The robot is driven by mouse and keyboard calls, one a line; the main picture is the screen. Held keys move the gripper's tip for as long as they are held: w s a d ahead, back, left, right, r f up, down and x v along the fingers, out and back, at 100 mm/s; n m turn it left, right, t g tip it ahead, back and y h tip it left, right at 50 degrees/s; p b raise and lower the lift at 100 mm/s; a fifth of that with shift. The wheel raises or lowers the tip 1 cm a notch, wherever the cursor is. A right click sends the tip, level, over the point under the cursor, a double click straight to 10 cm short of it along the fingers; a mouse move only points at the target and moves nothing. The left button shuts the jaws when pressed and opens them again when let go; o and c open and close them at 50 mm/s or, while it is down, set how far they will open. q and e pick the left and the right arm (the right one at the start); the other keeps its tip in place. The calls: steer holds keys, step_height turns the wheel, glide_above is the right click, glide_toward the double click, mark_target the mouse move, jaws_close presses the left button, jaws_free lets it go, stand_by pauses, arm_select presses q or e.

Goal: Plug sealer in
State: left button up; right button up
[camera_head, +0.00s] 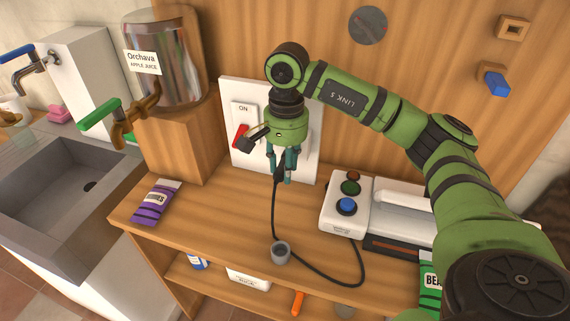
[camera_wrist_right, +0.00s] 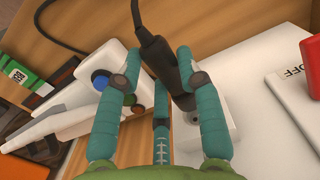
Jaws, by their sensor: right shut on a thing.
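The black plug (camera_head: 279,171) is held in my right gripper (camera_head: 284,172), whose teal fingers are shut on it in front of the white wall panel (camera_head: 308,160). In the right wrist view the plug (camera_wrist_right: 165,60) sits between the fingers (camera_wrist_right: 160,85), its cable leaving at the top. Its far end lies over a white block (camera_wrist_right: 216,130) on the panel; I cannot tell whether it is inserted. My left gripper is not in view.
The black cable (camera_head: 275,215) hangs from the plug to the bench, past a grey cylinder (camera_head: 281,253). A red switch (camera_head: 240,135) is left of the gripper.

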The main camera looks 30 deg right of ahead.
steer(key=shift+w+d, duration=1.25)
steer(key=shift+d, duration=0.3)
steer(key=o, duration=1.2)
steer(key=shift+r, duration=0.1)
steer(key=shift+r, duration=0.15)
step_height(320, 180, up, 12)
steer(key=shift+w+d+f, duration=0.1)
steer(key=shift+f, duration=0.05)
